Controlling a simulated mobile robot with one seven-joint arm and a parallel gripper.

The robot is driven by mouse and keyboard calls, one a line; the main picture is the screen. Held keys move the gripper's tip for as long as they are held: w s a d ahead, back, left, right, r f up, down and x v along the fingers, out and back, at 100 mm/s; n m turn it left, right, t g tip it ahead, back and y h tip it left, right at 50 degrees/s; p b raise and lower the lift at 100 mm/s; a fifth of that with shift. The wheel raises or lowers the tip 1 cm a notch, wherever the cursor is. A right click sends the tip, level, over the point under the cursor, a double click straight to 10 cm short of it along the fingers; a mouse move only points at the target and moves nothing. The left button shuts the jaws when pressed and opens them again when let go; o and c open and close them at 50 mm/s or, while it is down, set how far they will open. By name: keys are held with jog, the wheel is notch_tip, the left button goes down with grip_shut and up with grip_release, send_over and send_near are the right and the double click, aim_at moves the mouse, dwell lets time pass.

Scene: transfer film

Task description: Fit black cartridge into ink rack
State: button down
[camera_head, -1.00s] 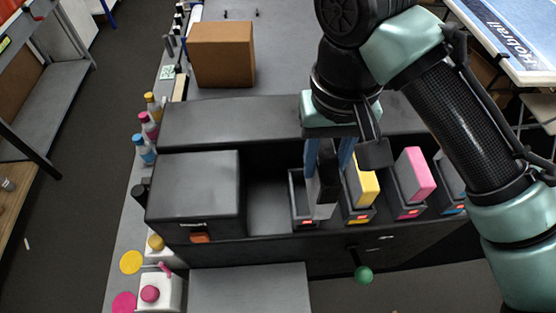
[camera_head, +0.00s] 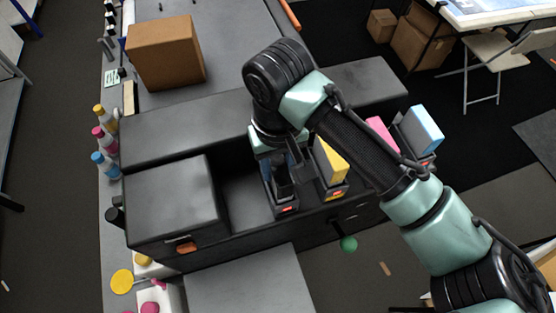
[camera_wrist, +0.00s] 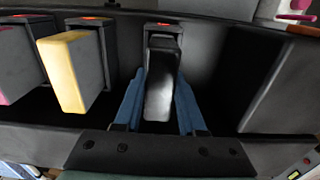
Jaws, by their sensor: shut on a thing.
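The black cartridge (camera_head: 282,188) is upright between my gripper's blue fingers, at the leftmost slot (camera_head: 286,209) of the ink rack in the head view. In the wrist view, my gripper (camera_wrist: 158,108) is shut on the black cartridge (camera_wrist: 161,85), one finger on each side. The cartridge lines up with the dark slot (camera_wrist: 163,35), which has a red light. Its lower end appears inside the slot; how deep it sits is hidden. My gripper (camera_head: 280,168) partly hides it in the head view. The yellow cartridge (camera_head: 331,161) stands in the neighbouring slot.
Pink (camera_head: 381,133) and blue (camera_head: 424,129) cartridges stand farther right. A dark printer housing (camera_head: 172,205) is left of the slots. A green-knobbed lever (camera_head: 348,244) sticks out in front.

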jog(key=shift+f, duration=0.15)
jog(key=shift+f, duration=0.1)
jog(key=shift+c, duration=2.4)
grip_release()
